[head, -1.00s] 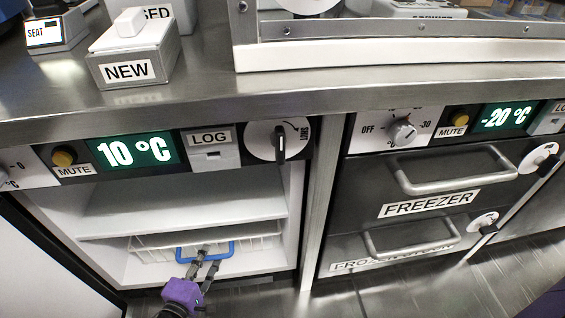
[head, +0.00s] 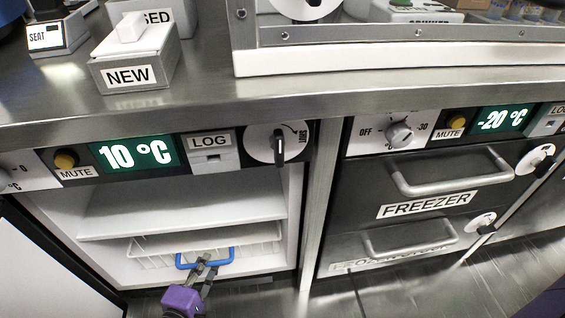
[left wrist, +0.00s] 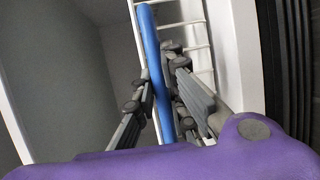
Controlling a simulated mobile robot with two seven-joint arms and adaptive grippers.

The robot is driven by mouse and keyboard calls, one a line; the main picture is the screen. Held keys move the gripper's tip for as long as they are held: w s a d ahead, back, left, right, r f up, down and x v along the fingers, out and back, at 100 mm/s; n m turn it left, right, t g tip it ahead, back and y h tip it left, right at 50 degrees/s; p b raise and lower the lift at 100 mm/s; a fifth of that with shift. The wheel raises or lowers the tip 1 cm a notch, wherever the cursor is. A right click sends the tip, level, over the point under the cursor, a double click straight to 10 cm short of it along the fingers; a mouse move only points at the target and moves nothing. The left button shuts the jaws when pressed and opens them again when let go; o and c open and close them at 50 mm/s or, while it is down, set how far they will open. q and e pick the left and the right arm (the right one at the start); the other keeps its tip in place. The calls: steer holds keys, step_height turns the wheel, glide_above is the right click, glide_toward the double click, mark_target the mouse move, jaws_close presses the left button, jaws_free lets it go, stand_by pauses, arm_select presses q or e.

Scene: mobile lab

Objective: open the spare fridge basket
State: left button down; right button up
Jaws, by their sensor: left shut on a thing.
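The spare fridge basket (head: 152,246) is a white wire basket low inside the open fridge, below a white shelf. Its blue handle (head: 222,257) is at its front. My left gripper (head: 205,262) reaches in from below and is shut on the blue handle. In the left wrist view the blue handle (left wrist: 152,55) runs between the fingers of my left gripper (left wrist: 165,95), with white basket wires behind it. My right gripper is not in view.
The fridge door (head: 45,262) stands open at the left. A white shelf (head: 185,213) is above the basket. Freezer drawers (head: 370,205) with metal handles are at the right, past a steel post. A steel counter (head: 200,90) overhangs the fridge.

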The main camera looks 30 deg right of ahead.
arm_select(q)
steer(key=s+a+p, duration=0.2)
steer(key=s+a, duration=0.1)
steer(key=s, duration=0.7)
steer(key=s+a+p, duration=0.2)
steer(key=s+a, duration=0.1)
steer(key=s, duration=0.7)
steer(key=s+a+p, duration=0.3)
steer(key=s+a, duration=0.1)
steer(key=s, duration=0.7)
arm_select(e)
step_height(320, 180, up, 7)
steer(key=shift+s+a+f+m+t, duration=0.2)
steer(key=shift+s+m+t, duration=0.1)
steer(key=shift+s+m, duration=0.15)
arm_select(q)
steer(key=shift+a+r, duration=0.1)
steer(key=c, duration=1.8)
jaws_free()
steer(key=shift+o, duration=0.2)
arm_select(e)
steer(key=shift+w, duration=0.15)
